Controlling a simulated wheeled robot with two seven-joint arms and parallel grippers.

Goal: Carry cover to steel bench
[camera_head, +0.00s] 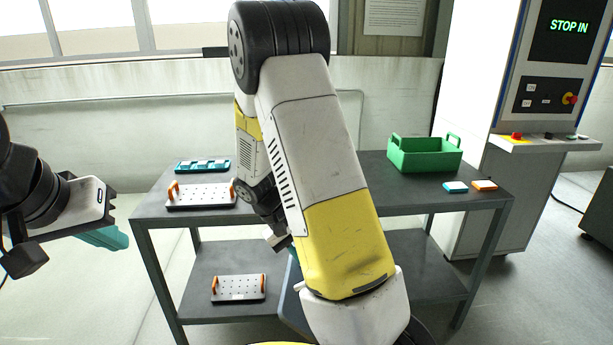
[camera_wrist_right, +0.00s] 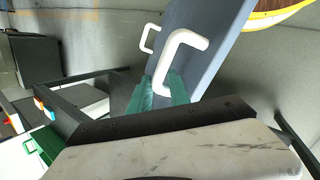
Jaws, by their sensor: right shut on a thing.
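The cover (camera_wrist_right: 210,45) is a slate-grey panel with two white handles in the right wrist view. My right gripper (camera_wrist_right: 165,90) has teal fingers shut on the nearer white handle. In the head view my right arm hides most of the cover; a dark edge of it (camera_head: 292,308) shows below the arm, in front of the bench. A dark grey bench (camera_head: 330,207) with a lower shelf stands ahead. My left gripper (camera_head: 104,238) is at the left of the head view, apart from the bench; its teal fingers are seen edge-on, so their opening is unclear.
On the bench are a perforated plate with orange handles (camera_head: 200,197), a teal rack (camera_head: 203,166), a green bin (camera_head: 425,156) and small blue and orange blocks (camera_head: 484,185). Another plate (camera_head: 238,288) lies on the lower shelf. A control cabinet (camera_head: 545,100) stands at right.

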